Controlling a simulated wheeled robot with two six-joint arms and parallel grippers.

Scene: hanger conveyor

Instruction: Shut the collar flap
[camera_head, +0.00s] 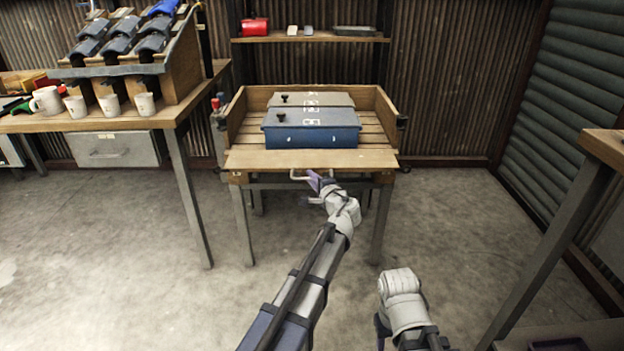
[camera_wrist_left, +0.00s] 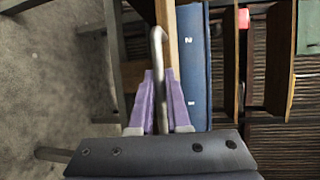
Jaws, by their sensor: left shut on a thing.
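A wooden tray-like collar (camera_head: 236,115) stands on a table frame. Its front board, which looks like the collar flap (camera_head: 310,160), lies folded outward, nearly flat, at the front edge. A bent metal handle (camera_head: 300,177) shows just under this front edge. My left gripper (camera_head: 316,181) is at the handle, below the flap. In the left wrist view the purple fingers of my left gripper (camera_wrist_left: 162,78) are shut around the metal handle (camera_wrist_left: 158,45). The flap's wooden edge (camera_wrist_left: 166,22) runs beside it. My right arm shows at lower right, but its fingers are not seen.
A blue box (camera_head: 312,136) and a grey box (camera_head: 310,99) stand inside the collar, behind the flap. A bench (camera_head: 183,112) with mugs is on the left, and another table (camera_head: 605,146) on the right. A shelf (camera_head: 310,37) is behind. The floor in front is clear.

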